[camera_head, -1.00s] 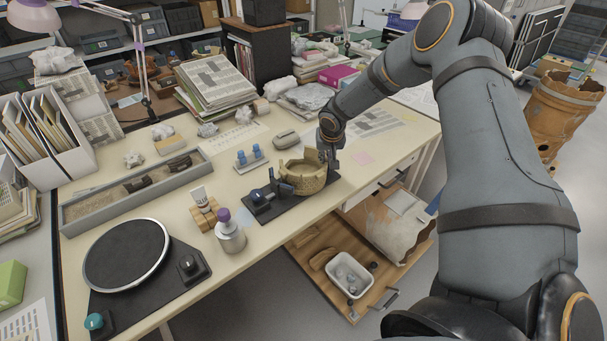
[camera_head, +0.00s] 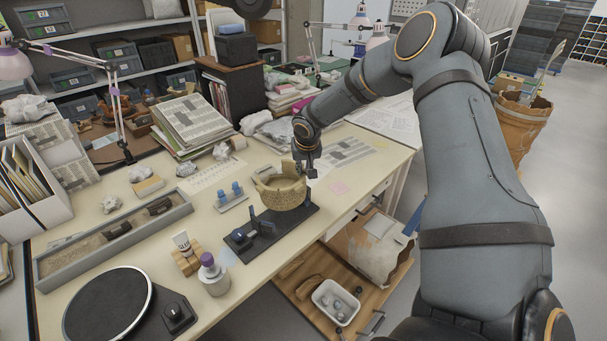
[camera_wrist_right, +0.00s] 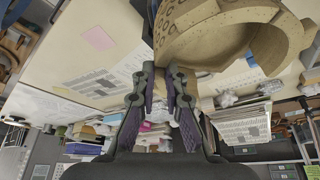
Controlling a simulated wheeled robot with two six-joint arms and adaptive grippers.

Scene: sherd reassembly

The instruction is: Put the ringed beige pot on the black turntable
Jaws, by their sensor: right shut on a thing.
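The beige pot (camera_head: 281,194) has a broken, uneven rim and an open top. My right gripper (camera_head: 304,170) is shut on its rim at the far right side. In the right wrist view the pot's speckled wall (camera_wrist_right: 195,50) comes down to the fingertips (camera_wrist_right: 162,75). The pot appears held upright, slightly above the black stand (camera_head: 292,228), though the gap is hard to see. The black turntable (camera_head: 105,312), a disc with a pale rim, is empty at the lower left. My left gripper is not in view.
Between pot and turntable stand a purple-capped bottle (camera_head: 214,276) and a tube on a wooden block (camera_head: 187,254). A long grey sand tray (camera_head: 112,238) lies behind them. Blue-topped pieces (camera_head: 232,197) stand left of the pot. An open drawer (camera_head: 345,285) is below the table's front edge.

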